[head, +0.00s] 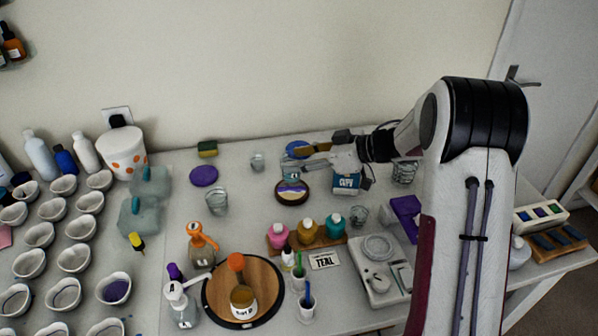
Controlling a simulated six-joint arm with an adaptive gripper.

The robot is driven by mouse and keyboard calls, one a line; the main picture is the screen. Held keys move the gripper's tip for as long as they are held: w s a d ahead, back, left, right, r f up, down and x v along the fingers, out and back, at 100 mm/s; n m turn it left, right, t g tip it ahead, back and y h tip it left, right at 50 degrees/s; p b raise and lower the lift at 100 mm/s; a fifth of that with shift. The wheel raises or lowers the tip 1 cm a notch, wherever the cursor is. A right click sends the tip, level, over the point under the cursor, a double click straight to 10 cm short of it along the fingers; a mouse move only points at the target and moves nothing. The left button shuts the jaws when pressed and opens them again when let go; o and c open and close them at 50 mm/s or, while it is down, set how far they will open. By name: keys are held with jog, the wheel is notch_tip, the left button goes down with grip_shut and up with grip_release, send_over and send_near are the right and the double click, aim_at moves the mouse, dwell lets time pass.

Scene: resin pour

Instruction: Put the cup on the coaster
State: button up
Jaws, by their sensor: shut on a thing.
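My gripper (303,166) reaches in from the right at the back middle of the table, pointing left. It is shut on a small clear cup (290,173), which is hard to make out against the table. A round dark-rimmed coaster (292,199) with a pale and purple face lies just below the cup in the picture. The cup overlaps the coaster's far edge in this view; I cannot tell whether they touch. The far side of the coaster is partly hidden.
A purple disc (204,176) and clear cups (217,202) (258,162) stand to the left. A blue disc (297,145) lies behind my gripper. Pigment bottles (307,231) stand in front.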

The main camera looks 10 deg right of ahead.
aim_at(299, 175)
jog(key=shift+f, duration=0.25)
jog(key=shift+f, duration=1.8)
jog(key=shift+f, duration=0.15)
jog(key=o, duration=1.1)
jog(key=v, duration=1.2)
